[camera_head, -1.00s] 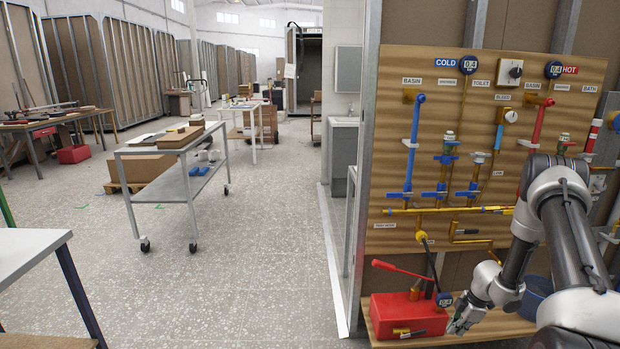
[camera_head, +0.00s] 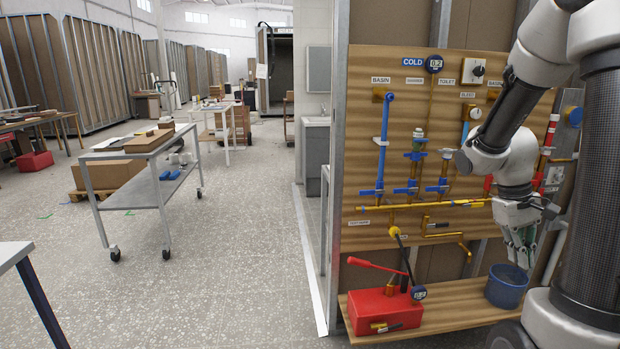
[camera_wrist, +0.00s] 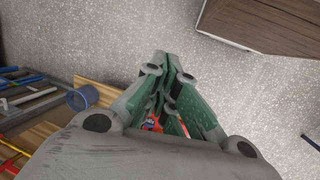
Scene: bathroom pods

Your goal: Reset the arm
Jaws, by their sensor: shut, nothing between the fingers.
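My gripper (camera_head: 521,250) hangs fingers-down at the right in the head view, in front of the plumbing board (camera_head: 450,232) and just above a blue bucket (camera_head: 507,287). Its fingers are closed together with nothing between them. In the wrist view my gripper (camera_wrist: 168,65) points out over the speckled floor, its green-padded fingers meeting at the tips. My arm covers the right part of the board, including the hot side.
A red test pump (camera_head: 385,310) stands on the wooden shelf (camera_head: 455,318) below the board. Blue, yellow and red pipes stick out from the board. A wheeled trolley (camera_head: 150,190) stands to the left, and the floor (camera_head: 230,270) between is clear.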

